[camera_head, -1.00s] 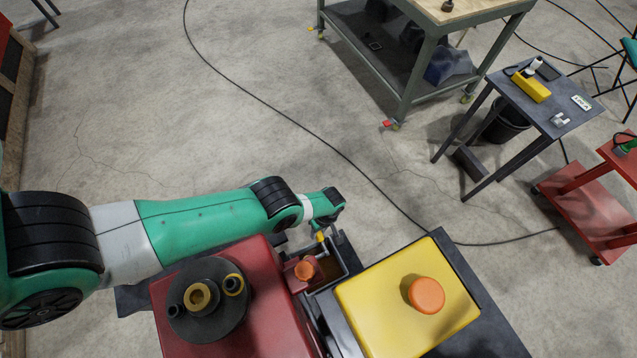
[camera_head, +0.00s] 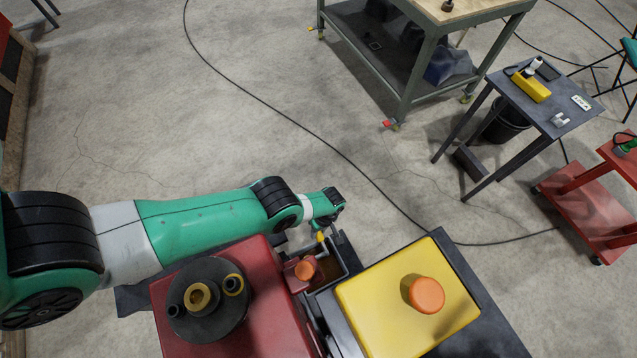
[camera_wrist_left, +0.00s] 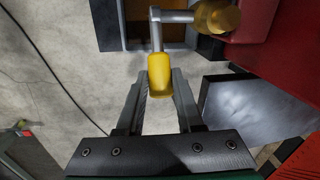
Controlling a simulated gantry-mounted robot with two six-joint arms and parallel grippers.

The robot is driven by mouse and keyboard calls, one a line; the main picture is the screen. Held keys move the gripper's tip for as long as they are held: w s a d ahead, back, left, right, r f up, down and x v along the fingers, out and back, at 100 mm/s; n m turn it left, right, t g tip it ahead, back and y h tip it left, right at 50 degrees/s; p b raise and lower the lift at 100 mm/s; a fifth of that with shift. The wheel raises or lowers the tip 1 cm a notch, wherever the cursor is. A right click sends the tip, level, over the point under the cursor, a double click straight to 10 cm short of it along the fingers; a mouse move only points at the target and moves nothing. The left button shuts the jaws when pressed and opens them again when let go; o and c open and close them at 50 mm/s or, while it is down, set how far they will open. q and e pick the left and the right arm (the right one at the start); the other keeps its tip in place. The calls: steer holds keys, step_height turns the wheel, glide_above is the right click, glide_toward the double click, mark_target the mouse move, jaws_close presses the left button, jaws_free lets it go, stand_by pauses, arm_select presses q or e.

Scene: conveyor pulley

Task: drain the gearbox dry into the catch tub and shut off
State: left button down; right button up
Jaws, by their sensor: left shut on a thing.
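My left gripper (camera_head: 324,229) is at the end of the green arm, beside the red gearbox. In the left wrist view its fingers (camera_wrist_left: 159,84) are shut on the yellow valve handle (camera_wrist_left: 160,70). A grey stem joins this handle to a brass fitting (camera_wrist_left: 218,16) at the red housing. The handle also shows as a small yellow spot in the head view (camera_head: 320,237). The small red part with an orange cap (camera_head: 305,270) is close by. A dark catch tub (camera_head: 332,265) with brown inside sits just right of it, partly hidden. I cannot see any stream clearly. My right gripper is not in view.
A large red housing (camera_head: 270,305) with a black disc (camera_head: 208,300) stands in front. A yellow box (camera_head: 400,300) with an orange cap (camera_head: 426,295) is to the right. A workbench (camera_head: 400,60) and a small table (camera_head: 545,95) stand farther back. Floor beyond the arm is clear except for a cable.

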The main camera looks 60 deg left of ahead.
arm_select(q)
steer(key=shift+d+r+y+p, duration=0.3)
steer(key=shift+r+y+p, duration=0.2)
steer(key=shift+p, duration=0.1)
steer(key=shift+d+y, duration=0.25)
steer(key=shift+y, duration=0.15)
steer(key=shift+d+r+y, duration=0.2)
steer(key=shift+r+y, duration=0.05)
steer(key=shift+y, duration=0.35)
steer(key=c, duration=0.5)
jaws_free()
steer(key=shift+c, duration=0.2)
